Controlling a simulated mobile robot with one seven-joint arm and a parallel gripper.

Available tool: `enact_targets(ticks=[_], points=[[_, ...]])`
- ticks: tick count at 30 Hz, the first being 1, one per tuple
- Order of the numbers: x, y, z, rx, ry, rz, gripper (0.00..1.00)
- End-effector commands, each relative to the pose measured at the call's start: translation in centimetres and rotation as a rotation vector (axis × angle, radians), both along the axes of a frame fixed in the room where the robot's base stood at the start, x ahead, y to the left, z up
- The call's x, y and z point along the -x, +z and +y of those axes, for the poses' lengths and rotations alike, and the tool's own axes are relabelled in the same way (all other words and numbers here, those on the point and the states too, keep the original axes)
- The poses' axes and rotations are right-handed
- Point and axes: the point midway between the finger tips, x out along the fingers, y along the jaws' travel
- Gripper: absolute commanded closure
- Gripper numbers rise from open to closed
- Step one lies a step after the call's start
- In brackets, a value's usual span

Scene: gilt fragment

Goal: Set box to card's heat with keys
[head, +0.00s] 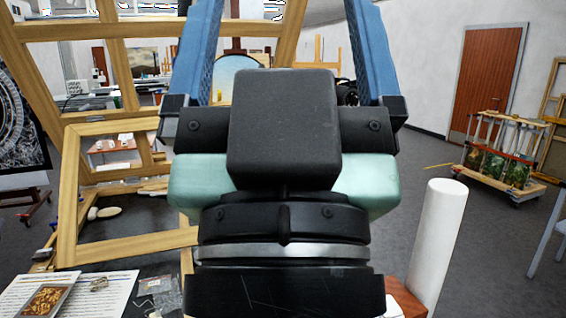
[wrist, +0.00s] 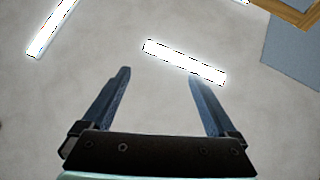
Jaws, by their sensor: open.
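My gripper (head: 286,12) rises upright through the middle of the head view, with its two blue fingers spread wide apart. In the wrist view my gripper (wrist: 159,74) is open and empty, facing the ceiling. I cannot make out the box, its keys or the card in either view. My gripper and wrist hide the middle of the head view. A sheet of printed paper (head: 103,292) lies at the bottom left; its text is too small to read. A small tray with a golden-brown piece (head: 44,300) sits there too.
Wooden frames (head: 68,205) stand close on the left. A white cylinder (head: 440,245) stands at the right, near a reddish-brown block (head: 395,292) partly hidden by my wrist. A wheeled rack (head: 500,160) stands farther right, with open grey floor before it. Ceiling lights (wrist: 185,62) show in the wrist view.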

Motion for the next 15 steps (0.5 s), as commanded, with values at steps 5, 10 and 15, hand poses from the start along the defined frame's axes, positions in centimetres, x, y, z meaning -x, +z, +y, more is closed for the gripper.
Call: enact_targets(ticks=[5,10,15], points=[[-0.07,-0.07,0.01,0.001,-0.001,0.003,0.41],[-0.10,-0.10,0.02,0.001,-0.001,0.004,0.72],[-0.11,-0.10,0.02,0.002,-0.002,0.004,1.00]])
